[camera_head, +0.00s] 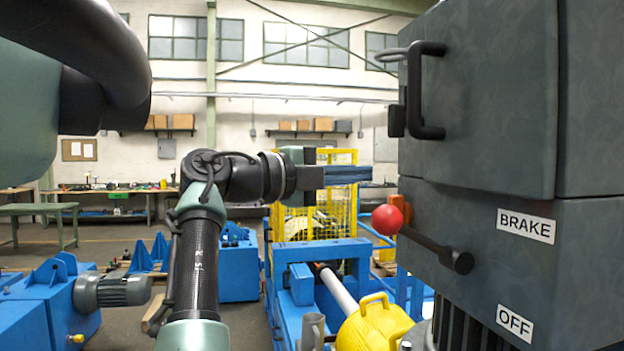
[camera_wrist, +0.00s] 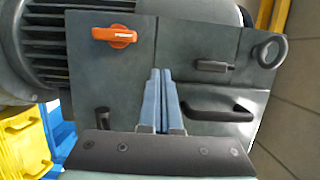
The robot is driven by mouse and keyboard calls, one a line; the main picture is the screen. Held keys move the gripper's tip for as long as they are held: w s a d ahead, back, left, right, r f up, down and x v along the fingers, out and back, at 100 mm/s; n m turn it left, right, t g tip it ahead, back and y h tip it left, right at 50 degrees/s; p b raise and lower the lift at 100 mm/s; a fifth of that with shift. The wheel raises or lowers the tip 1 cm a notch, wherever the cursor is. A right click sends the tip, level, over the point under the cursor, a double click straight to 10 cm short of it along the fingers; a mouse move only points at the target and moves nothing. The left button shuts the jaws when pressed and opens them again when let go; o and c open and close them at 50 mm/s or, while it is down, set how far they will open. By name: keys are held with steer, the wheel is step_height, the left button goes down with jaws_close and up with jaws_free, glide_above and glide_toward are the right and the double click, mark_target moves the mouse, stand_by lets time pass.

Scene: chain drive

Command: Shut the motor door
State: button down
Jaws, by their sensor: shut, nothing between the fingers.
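The grey housing with what looks like the motor door (camera_head: 490,110) fills the right of the head view. A black bar handle (camera_head: 425,90) is on its upper panel. I cannot tell whether that panel is open or closed. My gripper (camera_head: 370,174) is level with the housing's left side, its blue fingers together and empty. The wrist view shows my gripper (camera_wrist: 163,74) pointing at a grey panelled face (camera_wrist: 205,45). A black handle (camera_wrist: 222,112) is just right of the fingers, and an orange knob (camera_wrist: 114,36) is up left. Contact with the face cannot be told.
A brake lever with a red ball (camera_head: 387,219) sticks out below the upper panel, near my gripper. A ribbed motor body (camera_wrist: 45,50) is at left in the wrist view.

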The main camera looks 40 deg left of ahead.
steer(key=a, duration=0.2)
steer(key=a+p, duration=0.1)
steer(key=a, duration=0.1)
steer(key=s+a+p, duration=0.1)
steer(key=shift+a, duration=0.4)
steer(key=shift+w+d, duration=0.1)
steer(key=shift+w, duration=0.05)
